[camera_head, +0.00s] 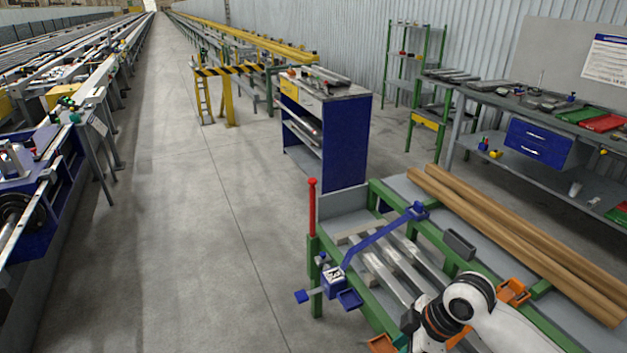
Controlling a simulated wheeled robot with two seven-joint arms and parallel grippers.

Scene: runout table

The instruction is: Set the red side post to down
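A white and dark arm link of mine reaches in from the bottom right over the table's near part, well away from the post. No gripper fingers can be made out on it. My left arm and gripper are out of the picture.
A blue bar (376,240) crosses the table, with a blue clamp block (334,281) at its left end. Metal bars (392,277) and brown rods (520,240) lie on the table. A blue cabinet (345,140) stands behind. The floor (190,230) to the left is clear.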

